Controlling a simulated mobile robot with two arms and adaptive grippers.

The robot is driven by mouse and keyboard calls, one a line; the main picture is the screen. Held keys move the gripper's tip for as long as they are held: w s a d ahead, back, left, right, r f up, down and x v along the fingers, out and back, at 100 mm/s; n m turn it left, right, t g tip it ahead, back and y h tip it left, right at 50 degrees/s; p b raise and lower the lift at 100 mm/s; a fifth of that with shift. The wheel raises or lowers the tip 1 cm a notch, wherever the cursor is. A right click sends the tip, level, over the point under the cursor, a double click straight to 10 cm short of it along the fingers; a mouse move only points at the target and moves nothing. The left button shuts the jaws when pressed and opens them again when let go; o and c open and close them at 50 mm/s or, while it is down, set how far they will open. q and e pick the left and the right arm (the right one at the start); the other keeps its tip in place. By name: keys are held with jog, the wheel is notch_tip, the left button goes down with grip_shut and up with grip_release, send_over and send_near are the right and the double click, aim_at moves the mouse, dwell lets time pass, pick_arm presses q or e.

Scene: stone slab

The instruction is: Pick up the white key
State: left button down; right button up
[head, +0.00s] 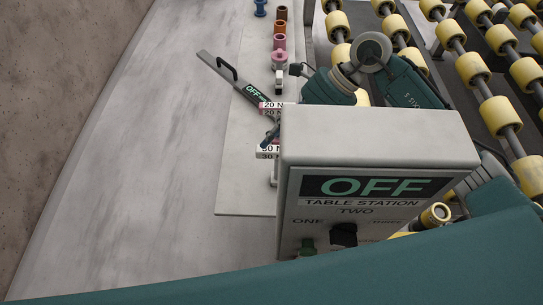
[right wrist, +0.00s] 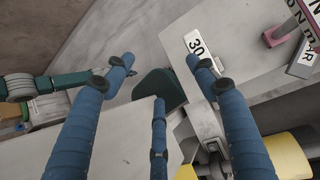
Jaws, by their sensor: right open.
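A white piece marked 30 (right wrist: 196,46), which looks like the white key, lies on a pale board just beyond the right fingertip in the right wrist view. In the head view its label (head: 268,152) shows at the left edge of a grey control box, which hides part of it. My right gripper (right wrist: 160,66) has blue fingers spread apart with nothing between them.
The grey box marked OFF (head: 375,145) stands in front. A pink piece marked 20 N (head: 272,105) and a dark-handled tool (head: 232,72) lie close by. Coloured sockets (head: 279,42) line up behind. Yellow rollers (head: 500,115) are at right; the slab (head: 150,130) is clear at left.

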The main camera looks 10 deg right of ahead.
jog(key=w+d+h, duration=0.1)
jog(key=w+d+n+t+h, duration=0.1)
jog(key=d, duration=0.1)
jog(key=shift+w+d+f, duration=0.15)
jog(key=shift+w+f, duration=0.05)
jog(key=shift+w, duration=0.15)
jog(key=shift+w+d+f+t+h, duration=0.2)
jog(key=shift+t+h, duration=0.1)
jog(key=shift+h, duration=0.1)
jog(key=p+x, duration=0.1)
jog(key=x, duration=0.2)
jog(key=shift+s+a+f, duration=0.1)
jog(key=shift+s+f, duration=0.05)
jog(key=shift+f, duration=0.1)
jog(key=shift+a+f, duration=0.15)
jog(key=shift+f, duration=0.2)
jog(key=p+x, duration=0.3)
jog(key=x, duration=0.2)
jog(key=shift+a+r, duration=0.1)
jog(key=shift+a, duration=0.05)
jog(key=shift+a+f, duration=0.1)
jog(key=shift+f, duration=0.15)
pick_arm(q)
jog(key=r, duration=0.1)
jog(key=w+a+r, duration=0.1)
jog(key=r, duration=0.2)
jog(key=shift+w+a, duration=0.25)
jog(key=shift+w, duration=0.15)
pick_arm(e)
jog(key=shift+f, duration=0.15)
